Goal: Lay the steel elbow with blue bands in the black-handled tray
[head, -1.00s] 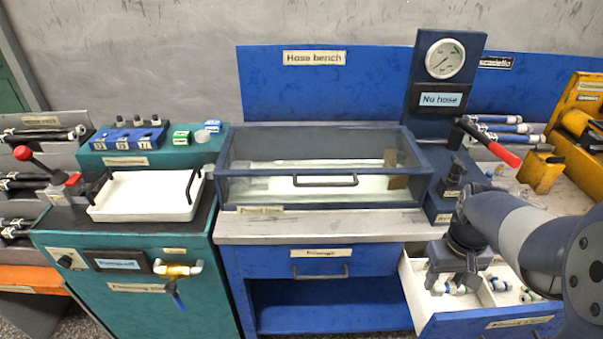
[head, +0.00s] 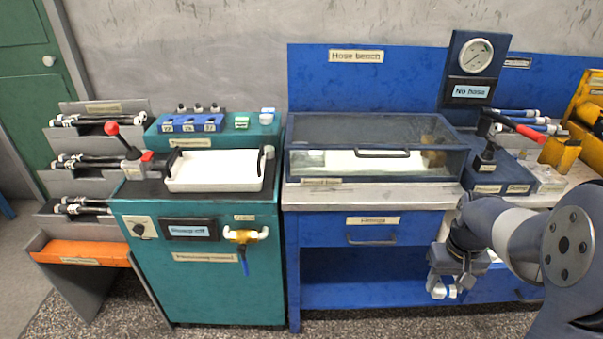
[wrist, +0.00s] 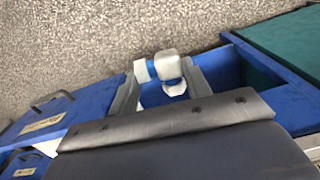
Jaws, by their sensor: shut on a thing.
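My gripper (head: 446,279) is shut on the steel elbow with blue bands (head: 440,291), in front of the blue hose bench. In the wrist view my gripper (wrist: 160,85) has the elbow (wrist: 168,65) between its fingers, with its pale ends and blue bands showing. The floor lies below it. The white tray (head: 215,186) sits on top of the teal cabinet, well to the left of my gripper. It looks empty.
The blue bench (head: 370,195) with a clear-lidded box (head: 375,160) stands between my gripper and the tray. A yellow valve (head: 243,235) sticks out of the teal cabinet (head: 190,270). A red-knobbed lever (head: 112,128) rises left of the tray. Floor (head: 230,322) in front is clear.

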